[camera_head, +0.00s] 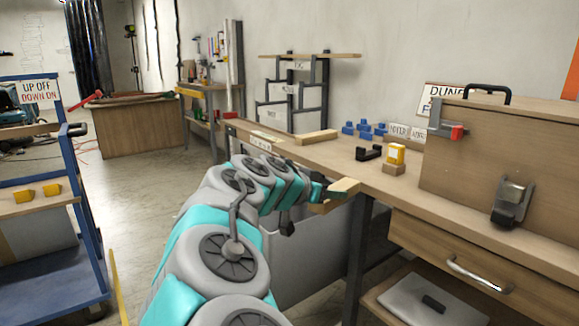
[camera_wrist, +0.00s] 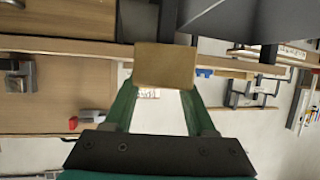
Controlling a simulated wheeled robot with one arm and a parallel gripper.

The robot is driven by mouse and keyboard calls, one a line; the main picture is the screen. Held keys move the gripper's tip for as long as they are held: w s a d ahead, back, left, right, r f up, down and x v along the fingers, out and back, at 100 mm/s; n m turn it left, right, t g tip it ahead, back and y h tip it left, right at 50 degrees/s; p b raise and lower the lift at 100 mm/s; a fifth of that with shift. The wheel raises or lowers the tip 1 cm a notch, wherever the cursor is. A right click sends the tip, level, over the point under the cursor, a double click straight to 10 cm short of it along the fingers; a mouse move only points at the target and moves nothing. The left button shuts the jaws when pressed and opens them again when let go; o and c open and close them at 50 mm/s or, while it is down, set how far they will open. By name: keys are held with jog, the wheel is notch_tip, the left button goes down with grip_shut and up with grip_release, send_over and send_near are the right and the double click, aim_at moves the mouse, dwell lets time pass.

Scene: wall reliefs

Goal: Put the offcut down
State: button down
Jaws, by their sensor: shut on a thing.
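My gripper (camera_head: 320,191) is shut on a light wooden offcut (camera_head: 343,187). In the wrist view the gripper's green fingers (camera_wrist: 165,88) reach up to the block, and the offcut (camera_wrist: 165,62) shows as a plain tan face between their tips. In the head view the offcut overlaps the front edge of the wooden workbench (camera_head: 330,160). I cannot tell whether it touches the bench. My arm hides part of the bench front.
On the bench are a long wood piece (camera_head: 316,136), blue blocks (camera_head: 365,129), a black bracket (camera_head: 369,153) and a yellow item on a wooden block (camera_head: 396,156). A wooden cabinet (camera_head: 470,170) stands right. A blue cart (camera_head: 50,230) is left. Bare bench top lies behind the offcut.

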jog(key=w+d+f+n+t+y, duration=0.1)
jog(key=d+f+n+y, duration=0.1)
jog(key=f, duration=0.5)
jog(key=w+d+f+n+t+y, duration=0.1)
jog(key=w+d+f+n+y, duration=0.1)
jog(key=f, duration=0.5)
jog(key=shift+d+f+n+t+y, duration=0.4)
jog(key=shift+d+n+y, duration=0.15)
jog(key=shift+d, duration=0.45)
